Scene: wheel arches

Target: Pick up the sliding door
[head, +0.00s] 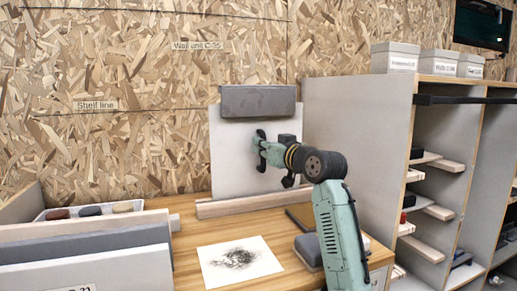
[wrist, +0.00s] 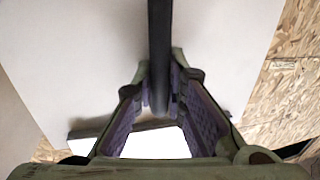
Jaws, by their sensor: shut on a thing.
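The sliding door appears to be the pale flat panel (head: 232,167) standing upright above the back of the wooden bench in the head view. A dark grey block (head: 258,101) runs across its top. My gripper (head: 261,147) is at the panel's face, near its middle. In the wrist view the pale surface (wrist: 80,50) fills most of the picture. A narrow dark bar (wrist: 160,40) crosses it and runs down between my finger pads, which are shut on it. The bar looks like a handle on the panel; its far end and the panel's lower edge are hard to make out.
A wooden rail (head: 240,204) lies on the bench below the panel. A sketch sheet (head: 239,261) lies in front. Grey boards (head: 85,252) stand at left beside a tray (head: 90,211). A tall shelf unit (head: 357,120) closes the right side.

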